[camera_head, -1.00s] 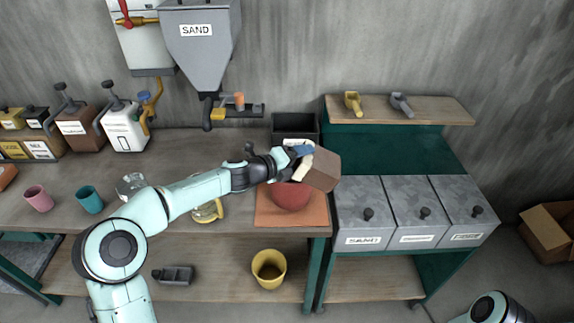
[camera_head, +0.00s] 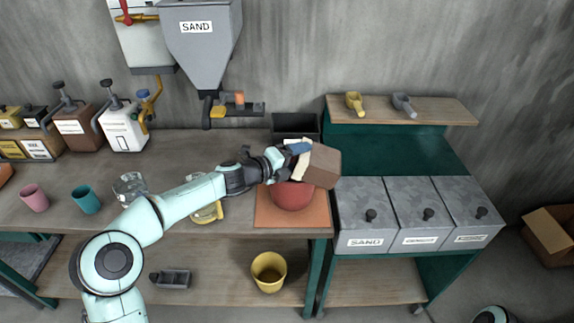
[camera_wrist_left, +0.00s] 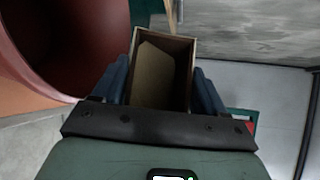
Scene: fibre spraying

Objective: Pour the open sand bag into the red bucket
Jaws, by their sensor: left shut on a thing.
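The open sand bag (camera_head: 323,166) is a brown, box-shaped bag. My left gripper (camera_head: 297,160) is shut on it and holds it tilted over the upper right part of the red bucket (camera_head: 292,196). The bucket stands on an orange mat (camera_head: 262,212) and is partly hidden by the bag and gripper. In the left wrist view the bag (camera_wrist_left: 160,75) sits between the blue fingers, its open end showing a tan inside. The bucket's dark inside (camera_wrist_left: 65,35) is beside it at upper left. I cannot see sand falling. My right gripper is out of view.
A black bin (camera_head: 296,124) stands behind the bucket. Grey lidded boxes (camera_head: 362,205) stand to the right, below a shelf with two scoops. A yellow bucket (camera_head: 269,270) is on the lower shelf.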

